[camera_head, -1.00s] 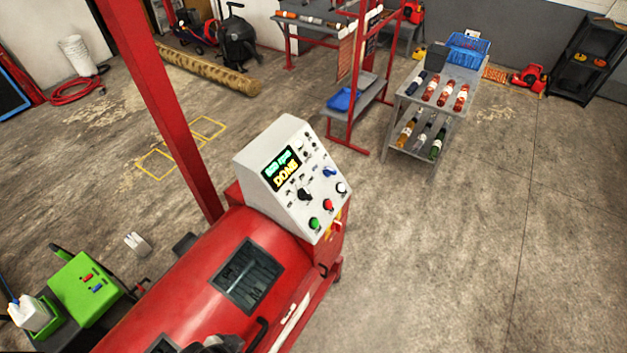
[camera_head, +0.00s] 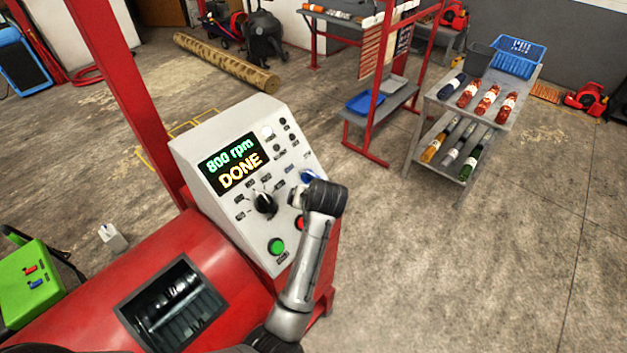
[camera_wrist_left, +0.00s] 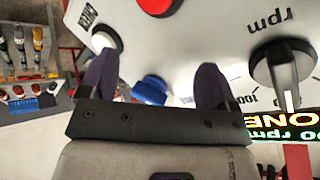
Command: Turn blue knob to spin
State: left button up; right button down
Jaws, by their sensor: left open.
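The blue knob (camera_head: 308,176) is on the right side of the white control panel (camera_head: 192,150), partly hidden by my left arm in the head view. In the left wrist view the blue knob (camera_wrist_left: 152,90) shows between the two dark fingers of my left gripper (camera_wrist_left: 156,74). The fingers are apart, with a gap on each side of the knob. In the head view my left gripper (camera_head: 298,197) is at the panel, mostly hidden by its own wrist. The panel's display (camera_head: 233,162) reads "800 rpm DONE". My right gripper is not in view.
A black selector knob (camera_head: 264,203), a green button (camera_head: 276,246) and a red button (camera_wrist_left: 158,5) are near the blue knob. The red drum machine (camera_head: 100,290) is below the panel. A grey bottle cart (camera_head: 412,168) stands right; floor between is clear.

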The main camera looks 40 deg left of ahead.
aim_at(315, 174)
pick_arm(q)
jog(key=w+d+r+g+y, duration=0.2)
jog(key=w+d+r+g, duration=0.3)
jog(key=w+r, duration=0.5)
jog(key=x, duration=1.2)
jog(key=shift+s+a, duration=0.4)
jog(key=shift+a, duration=0.1)
jog(key=shift+r, duration=0.1)
jog(key=c, duration=0.9)
